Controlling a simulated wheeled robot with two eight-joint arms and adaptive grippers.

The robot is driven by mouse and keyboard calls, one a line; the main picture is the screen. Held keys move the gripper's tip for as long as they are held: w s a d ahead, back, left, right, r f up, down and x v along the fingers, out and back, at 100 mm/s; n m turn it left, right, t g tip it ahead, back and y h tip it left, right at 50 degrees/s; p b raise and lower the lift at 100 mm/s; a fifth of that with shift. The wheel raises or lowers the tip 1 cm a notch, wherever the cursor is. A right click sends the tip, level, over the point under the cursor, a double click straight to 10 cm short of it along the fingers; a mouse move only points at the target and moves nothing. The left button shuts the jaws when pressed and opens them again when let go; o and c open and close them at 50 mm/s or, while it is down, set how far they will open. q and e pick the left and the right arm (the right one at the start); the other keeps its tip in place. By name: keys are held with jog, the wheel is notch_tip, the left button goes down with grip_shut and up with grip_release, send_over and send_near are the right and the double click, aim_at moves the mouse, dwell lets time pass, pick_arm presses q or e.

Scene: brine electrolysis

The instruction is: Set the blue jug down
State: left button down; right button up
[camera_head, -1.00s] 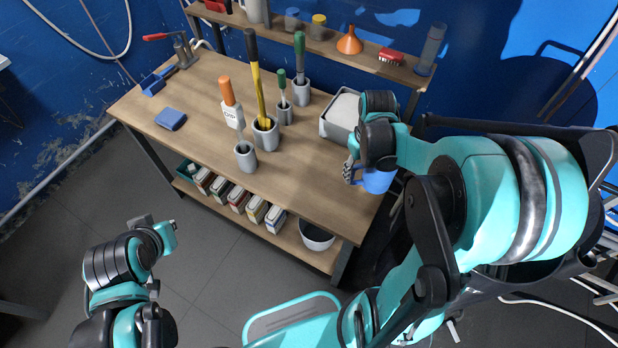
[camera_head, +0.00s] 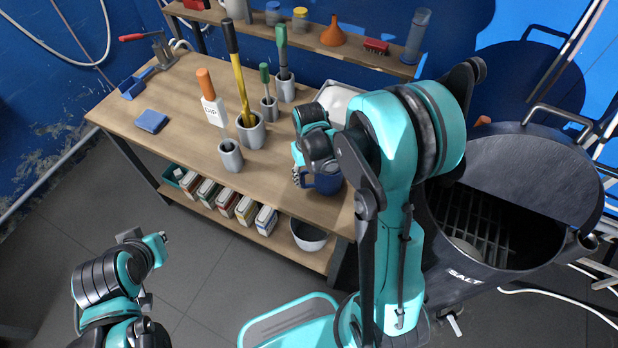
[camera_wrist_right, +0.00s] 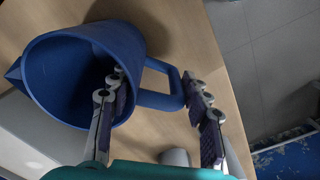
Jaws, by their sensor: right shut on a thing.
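The blue jug (camera_head: 326,184) is over the right front part of the wooden table (camera_head: 190,95), partly hidden by my right gripper (camera_head: 300,177). In the right wrist view the jug (camera_wrist_right: 60,72) shows its wide mouth and its handle (camera_wrist_right: 160,99). My right gripper (camera_wrist_right: 155,78) is shut on the jug, one finger at the inside of the mouth and the other beyond the handle. I cannot tell whether the jug's base touches the tabletop. My left gripper (camera_head: 155,246) hangs away from the table at lower left, its jaws too small to read.
A white tray (camera_head: 338,97) sits behind the jug. Grey holders with tools, one holder being (camera_head: 231,156), stand left of it.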

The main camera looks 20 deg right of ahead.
jog(key=shift+f, duration=0.2)
jog(key=o, duration=1.6)
jog(key=shift+c, duration=0.2)
jog(key=shift+r, duration=0.1)
